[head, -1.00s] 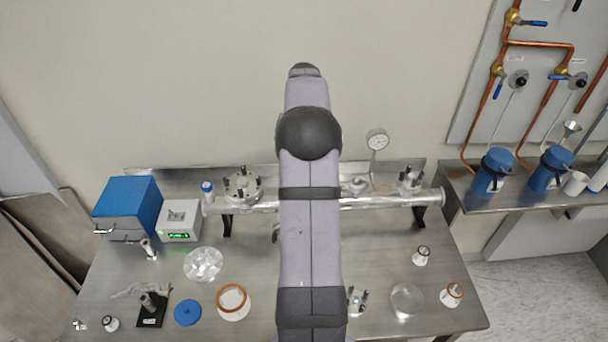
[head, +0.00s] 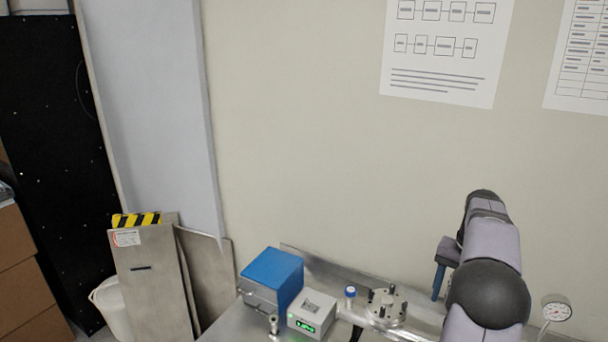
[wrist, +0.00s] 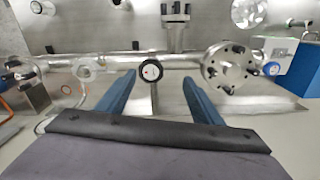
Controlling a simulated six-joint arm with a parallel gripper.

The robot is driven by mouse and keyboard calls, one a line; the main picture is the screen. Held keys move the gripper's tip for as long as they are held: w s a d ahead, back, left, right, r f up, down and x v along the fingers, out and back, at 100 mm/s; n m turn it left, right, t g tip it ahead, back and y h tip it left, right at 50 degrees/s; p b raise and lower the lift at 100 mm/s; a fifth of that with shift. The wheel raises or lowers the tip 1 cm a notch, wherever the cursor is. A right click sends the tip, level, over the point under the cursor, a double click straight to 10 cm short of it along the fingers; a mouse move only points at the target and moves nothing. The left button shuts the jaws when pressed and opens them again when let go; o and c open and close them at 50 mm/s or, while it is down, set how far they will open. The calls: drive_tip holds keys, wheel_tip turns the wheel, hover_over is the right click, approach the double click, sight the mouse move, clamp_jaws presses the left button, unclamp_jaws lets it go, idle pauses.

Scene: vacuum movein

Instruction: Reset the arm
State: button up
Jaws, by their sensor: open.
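My grey arm (head: 487,262) rises at the right of the head view, bent over at its dark joint. My gripper (head: 440,283) shows there as blue fingers pointing down beside the arm, in front of the wall. In the wrist view my gripper (wrist: 158,77) is open, its two blue fingers wide apart. Nothing is held between them. A small round black-rimmed gauge (wrist: 151,72) appears in the gap between the fingertips, apart from them.
A blue box (head: 273,272), a small meter with a green display (head: 311,314), a blue-capped bottle (head: 350,297) and a bolted flange (head: 385,305) stand on the bench. A dial gauge (head: 556,308) is right of my arm. Metal panels (head: 152,285) lean at left.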

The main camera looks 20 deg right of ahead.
drive_tip(key=s+a+f+n, duration=0.1)
drive_tip(key=a+f+n, duration=0.15)
drive_tip(key=a, duration=0.85)
drive_tip(key=a+f+n, duration=0.1)
drive_tip(key=a+n, duration=0.3)
drive_tip(key=a, duration=0.8)
drive_tip(key=s+a+f+n, duration=0.4)
drive_tip(key=s+a+f, duration=0.1)
drive_tip(key=s+a, duration=0.7)
drive_tip(key=shift+s+a+f, duration=0.15)
drive_tip(key=shift+s+a, duration=0.25)
drive_tip(key=shift+s, duration=0.15)
drive_tip(key=shift+n, duration=0.25)
